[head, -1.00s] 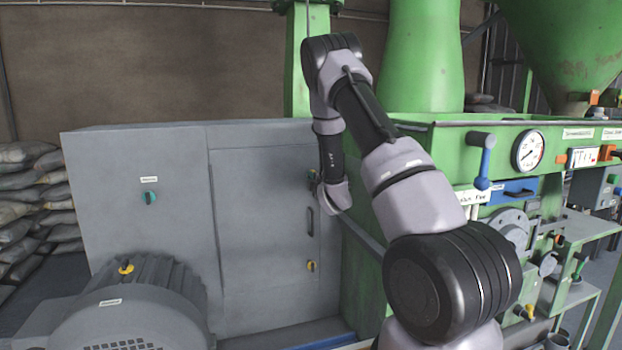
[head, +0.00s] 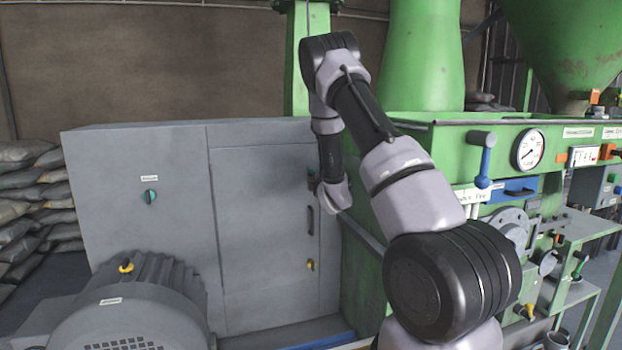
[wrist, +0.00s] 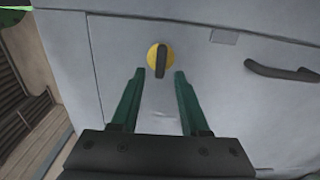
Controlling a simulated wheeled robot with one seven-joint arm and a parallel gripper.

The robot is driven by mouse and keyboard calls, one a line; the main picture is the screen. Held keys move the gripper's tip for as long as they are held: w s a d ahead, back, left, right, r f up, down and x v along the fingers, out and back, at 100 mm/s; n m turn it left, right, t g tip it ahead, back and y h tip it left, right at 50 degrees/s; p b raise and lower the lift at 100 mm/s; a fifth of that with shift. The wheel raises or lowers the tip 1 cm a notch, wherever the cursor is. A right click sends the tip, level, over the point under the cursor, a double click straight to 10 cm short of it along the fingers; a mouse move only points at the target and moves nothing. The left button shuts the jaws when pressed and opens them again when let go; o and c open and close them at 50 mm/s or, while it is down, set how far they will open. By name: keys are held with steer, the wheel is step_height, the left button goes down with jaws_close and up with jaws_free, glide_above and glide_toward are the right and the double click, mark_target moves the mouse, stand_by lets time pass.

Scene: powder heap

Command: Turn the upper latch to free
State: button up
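The upper latch is a round yellow knob (wrist: 153,57) with a dark bar across it, on the grey cabinet door (head: 260,250). In the wrist view the bar runs up and down the picture. My gripper (wrist: 160,74) is open, its two green fingers pointing at the latch, one tip on either side just short of the knob. I see no contact. In the head view my wrist hides most of the gripper and the upper latch. A lower yellow latch (head: 311,265) shows below the dark door handle (head: 310,221).
The door handle (wrist: 283,71) also shows in the wrist view, right of the latch. A grey motor (head: 140,305) stands before the cabinet's left part. Green machinery (head: 415,130) with a gauge (head: 530,150) stands at the right. Stacked sacks (head: 25,195) lie at the far left.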

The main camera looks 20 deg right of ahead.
steer(key=s, duration=1)
steer(key=shift+s, duration=0.4)
